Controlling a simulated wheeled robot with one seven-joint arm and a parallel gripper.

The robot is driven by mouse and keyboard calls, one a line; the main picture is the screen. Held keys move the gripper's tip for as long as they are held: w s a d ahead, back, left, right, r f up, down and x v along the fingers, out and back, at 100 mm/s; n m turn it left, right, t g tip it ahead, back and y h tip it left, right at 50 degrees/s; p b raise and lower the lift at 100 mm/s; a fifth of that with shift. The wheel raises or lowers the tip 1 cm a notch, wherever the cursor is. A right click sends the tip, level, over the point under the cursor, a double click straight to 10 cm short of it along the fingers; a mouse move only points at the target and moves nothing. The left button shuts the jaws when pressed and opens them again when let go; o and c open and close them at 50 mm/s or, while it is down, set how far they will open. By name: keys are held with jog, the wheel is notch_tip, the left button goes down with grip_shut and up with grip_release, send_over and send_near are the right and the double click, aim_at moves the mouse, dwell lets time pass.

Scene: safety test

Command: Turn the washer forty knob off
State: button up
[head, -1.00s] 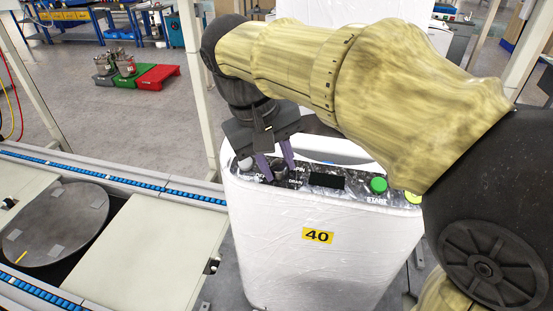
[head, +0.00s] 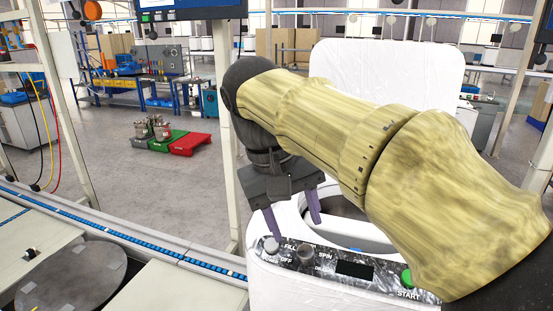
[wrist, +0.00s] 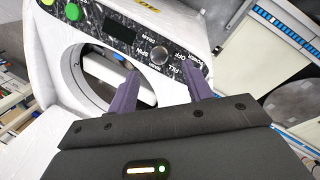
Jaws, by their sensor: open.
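The white washer (head: 285,292) has a dark marbled control panel with FILL, SPIN, DRAIN and OFF markings. A round grey knob (head: 306,253) sits among these markings, and it also shows in the wrist view (wrist: 159,55). Which marking it points to is too small to tell. A grey power button (head: 271,245) is left of it. My gripper (head: 294,225) is open, with two purple fingers above and behind the panel, apart from the knob.
A green START button (head: 406,278) and a dark display (head: 354,270) are right of the knob. The washer's lid (head: 390,60) stands raised behind the open drum. A blue-edged conveyor (head: 130,237) runs along the left.

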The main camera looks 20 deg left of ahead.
jog(key=p+v, duration=0.3)
jog(key=v, duration=0.7)
jog(key=shift+r, duration=0.4)
jog(key=shift+a, duration=0.1)
